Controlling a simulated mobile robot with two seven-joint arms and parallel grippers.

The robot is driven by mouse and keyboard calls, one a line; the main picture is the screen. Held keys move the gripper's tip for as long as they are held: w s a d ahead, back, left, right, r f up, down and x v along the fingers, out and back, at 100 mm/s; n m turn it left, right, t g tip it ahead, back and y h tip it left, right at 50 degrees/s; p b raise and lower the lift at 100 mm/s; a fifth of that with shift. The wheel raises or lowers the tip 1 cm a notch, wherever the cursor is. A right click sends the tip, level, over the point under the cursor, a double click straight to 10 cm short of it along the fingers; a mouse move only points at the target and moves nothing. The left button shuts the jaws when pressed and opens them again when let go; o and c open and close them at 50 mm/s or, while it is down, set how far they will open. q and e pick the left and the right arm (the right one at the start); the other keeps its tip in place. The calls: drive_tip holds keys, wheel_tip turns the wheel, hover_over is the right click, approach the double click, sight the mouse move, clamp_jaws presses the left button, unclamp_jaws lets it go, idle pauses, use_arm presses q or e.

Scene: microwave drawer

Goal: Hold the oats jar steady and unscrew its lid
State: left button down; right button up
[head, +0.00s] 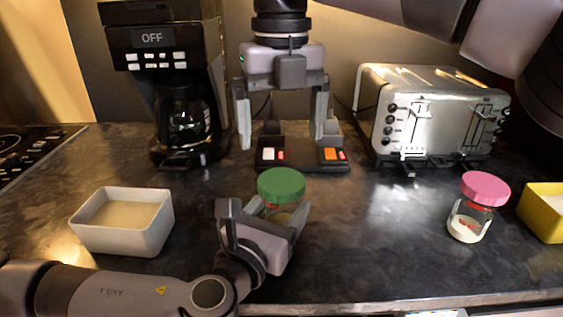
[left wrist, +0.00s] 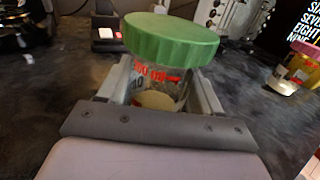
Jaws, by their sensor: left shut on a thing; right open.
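A clear jar with a green lid (head: 281,186) stands upright on the dark counter, with a pale filling low inside. In the left wrist view its lid (left wrist: 172,38) is on top and red lettering shows on the glass (left wrist: 160,85). My left gripper (head: 268,222) is shut around the jar's body, below the lid. My right gripper (head: 283,120) points down, open and empty, above and behind the green lid, in front of a dark device. A second jar with a pink lid (head: 484,188) stands at the right. I cannot read a name on either jar.
A white bin (head: 155,232) stands at the left and a yellow container (head: 545,200) at the right edge. A coffee maker (head: 140,50), a dark device with lit switches (head: 303,165) and a toaster (head: 440,90) line the back. Counter between the jars is clear.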

sight(282, 180)
drive_tip(key=m, duration=1)
drive_tip(key=shift+m, duration=0.4)
drive_tip(key=m, duration=0.4)
drive_tip(key=shift+m, duration=0.4)
drive_tip(key=m, duration=0.5)
drive_tip(key=shift+f+m, duration=0.1)
drive_tip(key=shift+m, duration=0.2)
drive_tip(key=shift+f, duration=3.95)
